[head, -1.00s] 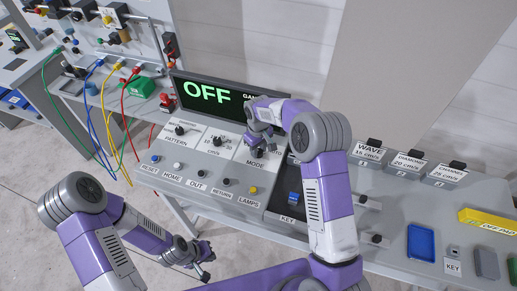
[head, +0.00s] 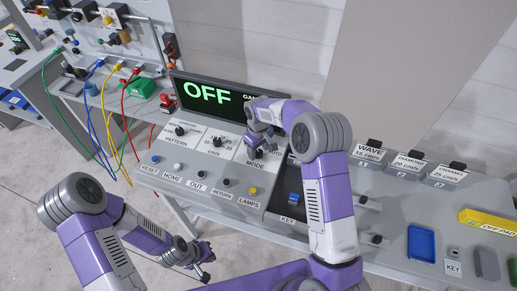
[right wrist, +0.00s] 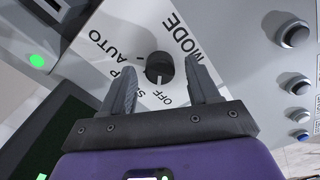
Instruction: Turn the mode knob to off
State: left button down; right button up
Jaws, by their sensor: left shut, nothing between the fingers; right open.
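The black mode knob (right wrist: 159,68) sits on the white panel face in the right wrist view, with AUTO, OFF and another, partly hidden label around it. Its pale mark points toward the OFF label (right wrist: 168,97). My right gripper (right wrist: 158,80) is open, its fingers either side of the knob with gaps showing. In the head view my right gripper (head: 259,150) is over the MODE corner of the console (head: 205,165) and mostly hides the knob. The display (head: 207,94) reads OFF in green. My left gripper (head: 207,264) is shut and empty, low in front of the console.
Pattern knob (head: 180,130) and a second knob stand left of the mode knob. A row of buttons lies along the console front, with a yellow one (head: 253,190) near my right arm. Labelled blocks (head: 406,165) and a blue tray (head: 421,243) are on the bench at right.

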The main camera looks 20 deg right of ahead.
aim_at(259, 152)
notch_tip(259, 152, up, 8)
jog(key=shift+f, duration=0.2)
dwell(0.6)
